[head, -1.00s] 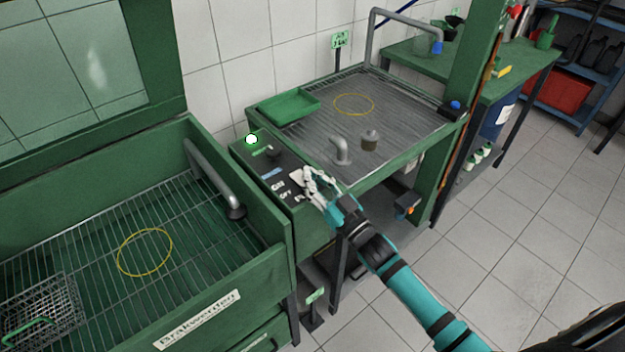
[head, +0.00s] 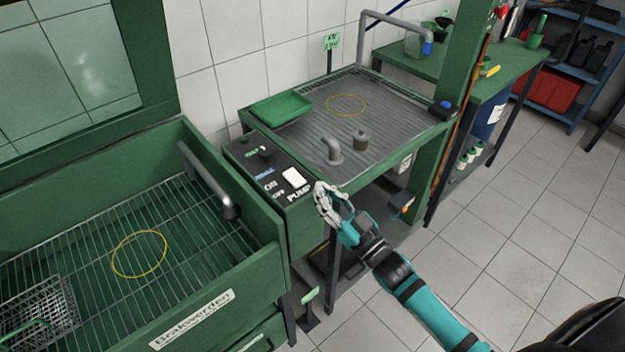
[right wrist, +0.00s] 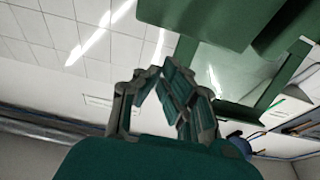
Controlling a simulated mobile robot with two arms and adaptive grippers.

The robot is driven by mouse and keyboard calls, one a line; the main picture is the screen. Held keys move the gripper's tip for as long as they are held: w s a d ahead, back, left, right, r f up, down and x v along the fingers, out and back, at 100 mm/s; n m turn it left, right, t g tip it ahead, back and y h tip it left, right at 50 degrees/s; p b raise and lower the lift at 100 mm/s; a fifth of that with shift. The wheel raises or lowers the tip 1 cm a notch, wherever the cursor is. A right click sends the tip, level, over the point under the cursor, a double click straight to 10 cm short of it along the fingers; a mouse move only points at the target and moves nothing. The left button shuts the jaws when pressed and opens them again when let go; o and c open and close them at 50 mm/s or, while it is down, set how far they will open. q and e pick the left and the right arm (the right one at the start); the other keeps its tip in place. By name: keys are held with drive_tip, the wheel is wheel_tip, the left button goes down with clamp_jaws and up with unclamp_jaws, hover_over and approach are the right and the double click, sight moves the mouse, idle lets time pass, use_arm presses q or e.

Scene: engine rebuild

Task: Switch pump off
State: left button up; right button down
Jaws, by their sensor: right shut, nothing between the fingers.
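The dark control panel (head: 255,165) sits on top of the green cabinet between the two wash tables. A white pump switch (head: 295,178) is on it, beside the printed words ON, OFF and PUMP. A black knob (head: 265,153) is further back on the panel. No glowing lamp shows at the panel's back corner. My right gripper (head: 318,190) is shut and empty, just right of the switch at the panel's edge, apart from the switch. Its fingers (right wrist: 160,75) also show in the right wrist view, with tips together. My left gripper is not in view.
The left wash basin (head: 120,240) has a wire grate and a pipe spout (head: 230,211). The right table (head: 385,115) bears a green tray (head: 281,108) and a small brownish part (head: 360,140). Its short bent pipe (head: 333,150) stands near my gripper.

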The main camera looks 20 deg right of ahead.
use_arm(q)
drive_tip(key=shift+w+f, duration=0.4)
use_arm(e)
drive_tip(key=v, duration=0.3)
drive_tip(key=shift+f, duration=0.2)
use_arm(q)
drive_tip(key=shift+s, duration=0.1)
